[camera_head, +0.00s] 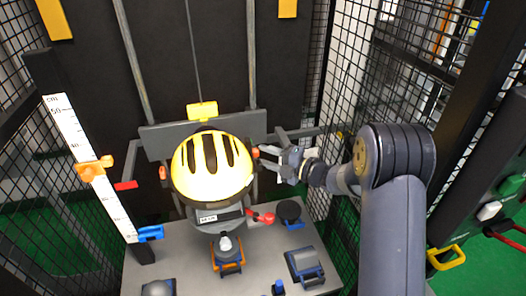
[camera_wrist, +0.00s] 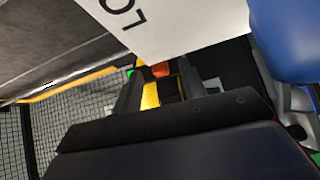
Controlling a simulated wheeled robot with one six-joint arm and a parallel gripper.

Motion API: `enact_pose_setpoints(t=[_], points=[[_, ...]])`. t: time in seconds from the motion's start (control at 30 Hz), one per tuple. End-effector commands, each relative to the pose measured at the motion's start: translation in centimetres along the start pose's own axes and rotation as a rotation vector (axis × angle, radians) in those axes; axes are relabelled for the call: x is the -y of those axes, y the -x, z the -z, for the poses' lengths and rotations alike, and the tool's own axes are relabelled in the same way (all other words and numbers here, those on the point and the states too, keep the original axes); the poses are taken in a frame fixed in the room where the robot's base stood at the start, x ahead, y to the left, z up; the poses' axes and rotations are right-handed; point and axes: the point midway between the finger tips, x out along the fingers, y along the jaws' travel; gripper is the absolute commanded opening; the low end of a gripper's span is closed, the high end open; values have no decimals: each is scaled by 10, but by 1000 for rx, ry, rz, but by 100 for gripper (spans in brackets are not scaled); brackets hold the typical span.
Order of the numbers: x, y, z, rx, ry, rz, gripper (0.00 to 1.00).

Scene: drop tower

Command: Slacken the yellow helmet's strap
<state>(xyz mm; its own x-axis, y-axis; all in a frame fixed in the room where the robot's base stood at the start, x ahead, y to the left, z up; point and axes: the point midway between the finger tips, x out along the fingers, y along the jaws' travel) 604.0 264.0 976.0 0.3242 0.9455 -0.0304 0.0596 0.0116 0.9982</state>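The yellow helmet (camera_head: 212,165) with black slots sits on a grey headform in the middle of the head view. I cannot make out its strap. A small orange-red knob (camera_head: 256,153) is at the helmet's right side, and another orange piece (camera_head: 162,172) is at its left. My gripper (camera_head: 268,158) is just right of the helmet, with its fingers pointing at the right knob. In the wrist view the fingers stand apart, with a yellow patch (camera_wrist: 150,97) and an orange piece (camera_wrist: 160,69) between or beyond them. Contact with the knob cannot be told.
A height scale (camera_head: 90,165) with an orange slider stands at left. A red lever (camera_head: 262,217) and a black disc (camera_head: 289,211) are below the helmet. A yellow block (camera_head: 202,110) hangs above it. Mesh walls close both sides. A lettered white panel (camera_wrist: 185,25) fills the wrist view's top.

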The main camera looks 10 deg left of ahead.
Motion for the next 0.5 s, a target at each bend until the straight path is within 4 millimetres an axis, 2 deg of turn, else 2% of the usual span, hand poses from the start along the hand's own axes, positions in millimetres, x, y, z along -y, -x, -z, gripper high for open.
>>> enact_pose_setpoints(t=[0.1,0.2,0.47,0.5], points=[[-1,-13,0,-2,1,1,40],[0,-18,0,0,0,0,40],[0,-19,0,1,1,0,40],[0,-19,0,1,1,0,38]])
